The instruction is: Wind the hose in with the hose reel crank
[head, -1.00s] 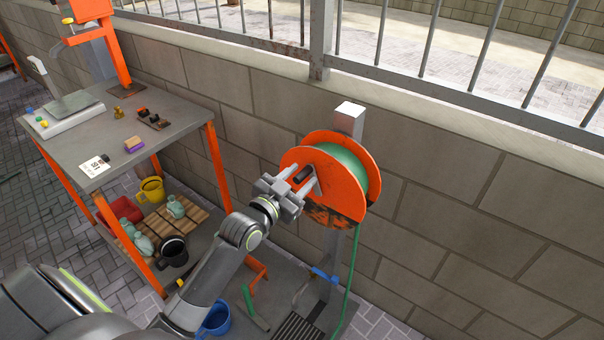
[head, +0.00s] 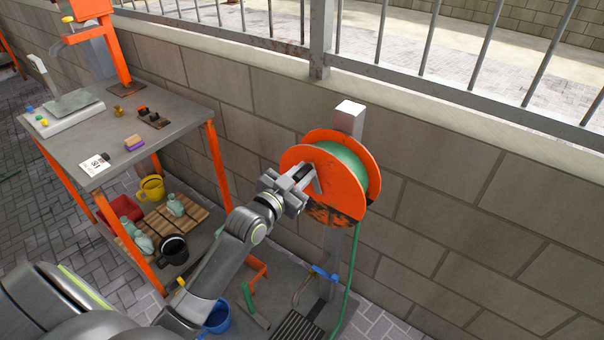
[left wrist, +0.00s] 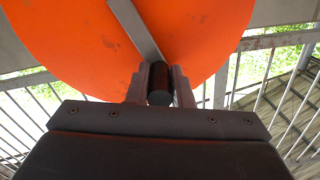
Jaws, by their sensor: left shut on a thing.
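The orange hose reel (head: 342,200) stands on a grey post with green hose (head: 350,160) wound between its discs. The hose's free end hangs down to the floor at the right. My left gripper (head: 304,178) is at the near disc, shut on the black crank handle. In the left wrist view the dark handle (left wrist: 160,84) sits between the two fingers of my left gripper (left wrist: 160,88). The grey crank arm (left wrist: 135,28) runs from it up and left across the orange disc (left wrist: 200,35). My right gripper is not in view.
A workbench (head: 180,125) with orange legs stands at the left, with a scale, a stapled-looking dark block and small items on top. Mugs and bottles are on its lower shelf. A block wall (head: 450,220) with a railing is behind the reel.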

